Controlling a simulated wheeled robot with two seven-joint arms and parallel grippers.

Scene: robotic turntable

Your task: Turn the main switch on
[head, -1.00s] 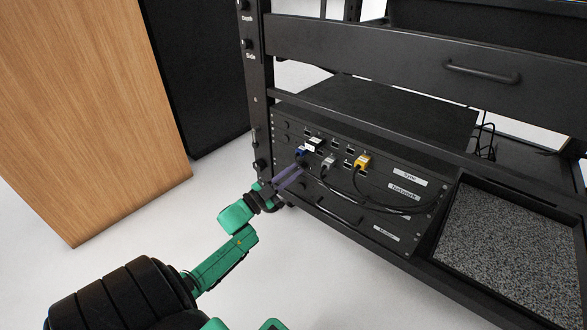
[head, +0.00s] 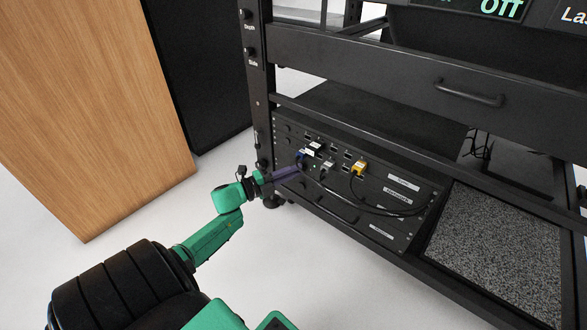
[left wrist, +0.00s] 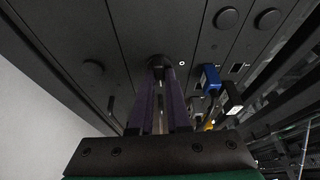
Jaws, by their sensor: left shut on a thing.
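My left gripper (head: 297,170) reaches the front panel of the black rack unit (head: 345,213), at the panel's left side. In the left wrist view, my purple fingers (left wrist: 158,72) point at the panel, shut on a small dark round knob (left wrist: 160,62). The knob appears to be the main switch; I cannot read a label on it. The fingertips hide its sides, and in the head view the fingers hide it. A screen (head: 500,8) at the top right reads "Off". My right gripper is out of view.
Blue (head: 301,155), grey (head: 327,168) and yellow (head: 360,168) plugs with cables sit in the panel just right of my gripper. A wooden cabinet (head: 90,110) stands at the left. The white floor before it is clear.

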